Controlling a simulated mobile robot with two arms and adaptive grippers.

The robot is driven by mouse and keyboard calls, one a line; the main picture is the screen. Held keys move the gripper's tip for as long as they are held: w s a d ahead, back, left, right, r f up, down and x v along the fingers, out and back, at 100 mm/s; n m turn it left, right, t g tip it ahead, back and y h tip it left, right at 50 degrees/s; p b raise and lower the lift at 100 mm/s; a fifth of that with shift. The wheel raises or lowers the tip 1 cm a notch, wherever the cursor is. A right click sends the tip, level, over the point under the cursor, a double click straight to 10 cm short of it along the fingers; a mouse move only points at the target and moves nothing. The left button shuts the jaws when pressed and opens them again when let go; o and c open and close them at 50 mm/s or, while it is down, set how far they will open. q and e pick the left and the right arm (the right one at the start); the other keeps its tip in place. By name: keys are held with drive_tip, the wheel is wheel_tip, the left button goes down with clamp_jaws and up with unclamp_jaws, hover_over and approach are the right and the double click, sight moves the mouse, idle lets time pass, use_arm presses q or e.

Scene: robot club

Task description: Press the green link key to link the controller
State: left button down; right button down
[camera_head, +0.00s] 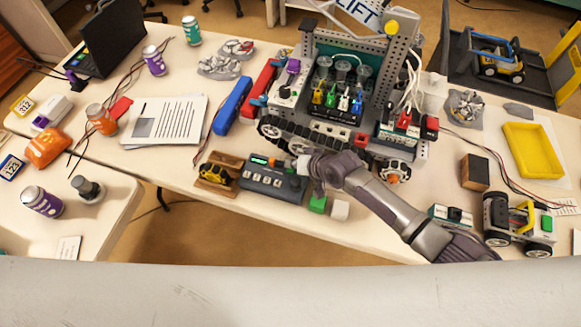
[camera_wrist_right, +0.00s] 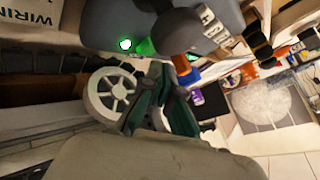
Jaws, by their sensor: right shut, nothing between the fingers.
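The controller (camera_head: 262,183) is a dark grey box with a row of keys and a small green display, lying near the front edge of the table. My right gripper (camera_head: 297,166) is shut and empty at the controller's right end, covering part of its top. In the right wrist view the gripper's dark green fingers (camera_wrist_right: 160,80) point at a dark grey rounded body. My left gripper is not in view.
A large tracked robot (camera_head: 340,90) stands just behind the controller. A yellow toy on a wooden stand (camera_head: 215,175) is at its left. The table's front edge is close.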

sight(293, 170)
wheel_tip(293, 170, up, 5)
drive_tip(key=p, duration=0.5)
drive_tip(key=shift+r, duration=0.1)
idle(0.3)
idle(0.5)
